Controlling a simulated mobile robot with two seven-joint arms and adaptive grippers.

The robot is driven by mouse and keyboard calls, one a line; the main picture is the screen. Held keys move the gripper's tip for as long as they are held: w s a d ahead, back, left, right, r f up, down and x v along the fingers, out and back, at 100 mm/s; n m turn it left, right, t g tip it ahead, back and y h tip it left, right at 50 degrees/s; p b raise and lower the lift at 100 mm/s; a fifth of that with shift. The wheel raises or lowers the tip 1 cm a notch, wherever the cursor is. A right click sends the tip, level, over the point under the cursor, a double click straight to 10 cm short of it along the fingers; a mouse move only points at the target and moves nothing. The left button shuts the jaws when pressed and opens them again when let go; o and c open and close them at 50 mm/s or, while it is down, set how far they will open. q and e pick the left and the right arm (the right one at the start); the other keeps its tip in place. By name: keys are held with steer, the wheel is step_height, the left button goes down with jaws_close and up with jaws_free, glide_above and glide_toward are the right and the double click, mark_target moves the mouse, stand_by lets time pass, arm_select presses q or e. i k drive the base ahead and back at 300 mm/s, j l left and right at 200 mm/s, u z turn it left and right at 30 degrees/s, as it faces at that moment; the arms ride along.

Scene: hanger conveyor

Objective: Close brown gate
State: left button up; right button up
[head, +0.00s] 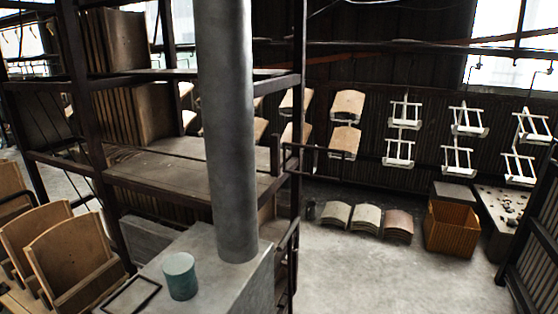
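A dark brown barred panel (532,245) that looks like a gate stands at the right edge, cut off by the frame. A smaller dark barred piece (288,262) stands at the middle, beside the rack post. I cannot tell for certain which is the brown gate, or whether either is open or closed. Neither of my grippers is in view.
A dark metal rack (180,168) with shelves fills the left. Wooden chair shells (72,253) stand at lower left. White frames (467,120) hang along the back wall. An orange-brown crate (450,228) and curved wooden pieces (366,218) sit on the floor. The floor (390,275) before them is clear.

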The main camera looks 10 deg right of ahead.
mark_target(313, 158)
steer(key=i+l+u, duration=0.15)
steer(key=l+u, duration=0.3)
steer(key=i+l+u, duration=0.15)
steer(key=u, duration=0.35)
steer(key=l+u, duration=0.35)
steer(key=l, duration=1.9)
steer(key=i+l+u, duration=0.1)
steer(key=l, duration=1)
